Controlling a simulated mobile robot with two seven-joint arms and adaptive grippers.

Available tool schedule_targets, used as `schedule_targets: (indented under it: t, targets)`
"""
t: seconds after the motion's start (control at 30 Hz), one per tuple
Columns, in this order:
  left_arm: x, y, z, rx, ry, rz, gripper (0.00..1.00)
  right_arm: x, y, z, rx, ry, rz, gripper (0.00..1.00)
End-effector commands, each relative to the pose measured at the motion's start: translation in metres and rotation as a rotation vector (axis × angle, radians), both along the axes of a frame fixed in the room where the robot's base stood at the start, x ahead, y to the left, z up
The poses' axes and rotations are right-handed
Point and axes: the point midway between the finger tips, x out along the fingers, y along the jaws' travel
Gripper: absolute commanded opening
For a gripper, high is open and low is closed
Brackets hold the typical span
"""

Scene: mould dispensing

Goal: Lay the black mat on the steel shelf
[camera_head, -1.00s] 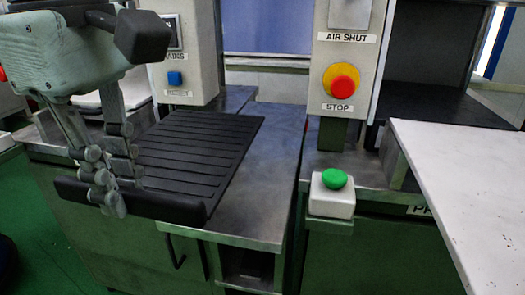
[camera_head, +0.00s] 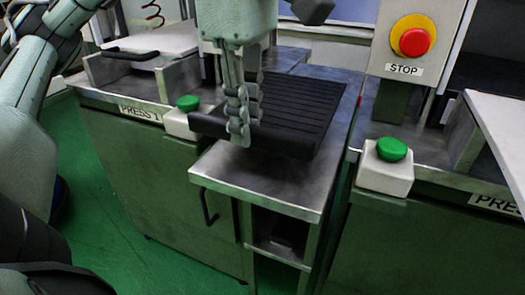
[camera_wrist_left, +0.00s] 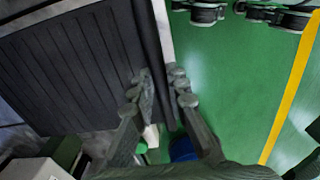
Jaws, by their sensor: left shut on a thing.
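The black ribbed mat (camera_head: 300,100) has a raised front lip and is over the steel shelf (camera_head: 270,187). I cannot tell whether it touches the shelf or is slightly above it. My left gripper (camera_head: 240,128) is shut on the front lip, left of its middle. A strip of bare steel shows in front of the mat and along its right side. In the left wrist view, the mat (camera_wrist_left: 70,70) fills the upper left, with its lip between my left fingers (camera_wrist_left: 166,90). My right gripper is out of view.
White boxes with green buttons stand left (camera_head: 190,117) and right (camera_head: 387,165) of the shelf. A grey post with a red stop button (camera_head: 412,42) rises at the right. A press station with a black-handled white plate (camera_head: 160,45) is at the left.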

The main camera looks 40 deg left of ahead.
Motion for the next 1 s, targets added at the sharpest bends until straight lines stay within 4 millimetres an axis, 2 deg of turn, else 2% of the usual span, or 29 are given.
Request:
schedule_targets:
  t: [0.1,0.2,0.27,0.53,0.77,0.8,0.97,1.0]
  targets:
    - [0.018,-0.003,-0.010,0.000,0.000,0.001,0.00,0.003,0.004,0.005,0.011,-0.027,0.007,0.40]
    - [0.027,-0.004,-0.015,0.000,-0.002,-0.001,0.00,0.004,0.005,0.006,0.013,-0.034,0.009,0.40]
    - [0.028,-0.004,-0.018,-0.001,-0.001,0.000,0.00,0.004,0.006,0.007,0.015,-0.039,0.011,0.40]
    - [0.028,-0.004,-0.054,0.000,-0.001,0.000,0.00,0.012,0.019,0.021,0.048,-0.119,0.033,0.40]
    - [0.029,-0.004,-0.057,-0.002,-0.003,0.000,0.00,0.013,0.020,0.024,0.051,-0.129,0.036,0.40]
    - [0.028,-0.004,-0.057,-0.002,0.000,0.000,0.15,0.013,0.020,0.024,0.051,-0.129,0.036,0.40]
    - [0.028,-0.004,-0.057,-0.002,0.000,0.000,0.35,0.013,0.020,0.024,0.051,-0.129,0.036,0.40]
    - [0.028,-0.004,-0.057,-0.002,0.000,0.000,0.35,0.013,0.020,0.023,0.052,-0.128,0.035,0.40]
